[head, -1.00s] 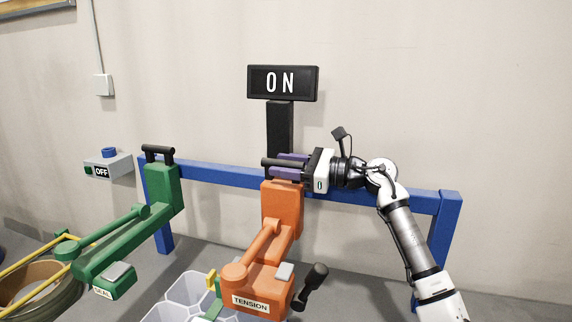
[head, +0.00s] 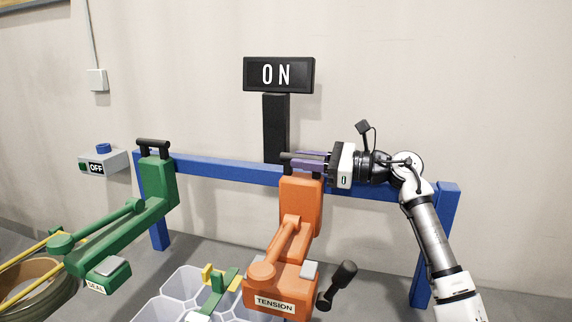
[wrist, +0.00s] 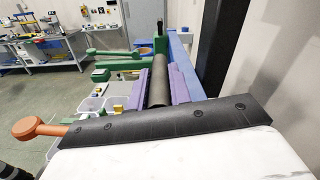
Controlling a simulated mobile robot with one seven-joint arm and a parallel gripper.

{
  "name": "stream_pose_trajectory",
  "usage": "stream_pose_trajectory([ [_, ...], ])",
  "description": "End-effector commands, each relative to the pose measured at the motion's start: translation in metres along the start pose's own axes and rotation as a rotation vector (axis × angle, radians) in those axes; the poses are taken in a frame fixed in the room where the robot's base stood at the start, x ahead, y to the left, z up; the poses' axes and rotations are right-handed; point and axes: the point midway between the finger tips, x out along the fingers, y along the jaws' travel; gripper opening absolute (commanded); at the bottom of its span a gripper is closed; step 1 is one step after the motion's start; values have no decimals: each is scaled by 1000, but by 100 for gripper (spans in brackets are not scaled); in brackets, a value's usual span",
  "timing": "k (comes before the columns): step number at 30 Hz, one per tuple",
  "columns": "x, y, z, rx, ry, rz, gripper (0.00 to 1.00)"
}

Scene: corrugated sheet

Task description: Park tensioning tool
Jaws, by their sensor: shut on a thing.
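The orange tensioning tool (head: 300,205), labelled TENSION, hangs upright in front of the blue rail (head: 228,170), right of the black sign post. It has a black top handle (head: 287,156) and a black side lever (head: 337,284). My gripper (head: 310,160) comes from the right and is shut on the top handle. In the wrist view the purple fingers (wrist: 160,88) lie on both sides of the black handle bar (wrist: 158,78). Part of the orange tool (wrist: 38,128) shows at the left there. How the tool hangs from the rail is hidden.
A green tool (head: 155,195) labelled SEAL hangs at the rail's left end. A sign (head: 279,74) reads ON; a grey switch box (head: 103,162) reads OFF. A compartmented clear bin (head: 170,310) lies below, with a green and yellow piece (head: 222,285) there. The rail's right part is free.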

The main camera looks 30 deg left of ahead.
Motion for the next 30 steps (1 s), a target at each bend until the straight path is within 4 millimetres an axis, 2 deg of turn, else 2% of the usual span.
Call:
stream_pose_trajectory([
  [1, -17, 0, -4, 0, 1, -4, 0],
  [6, -64, 0, -3, 0, 1, -5, 0],
  [12, -108, 0, -1, 0, 0, -3, 0],
  [15, -124, 0, -1, 0, 1, -3, 0],
  [21, -139, 0, 0, 1, 0, 0, 0],
  [30, -142, 0, 0, 0, 1, 0, 0],
])
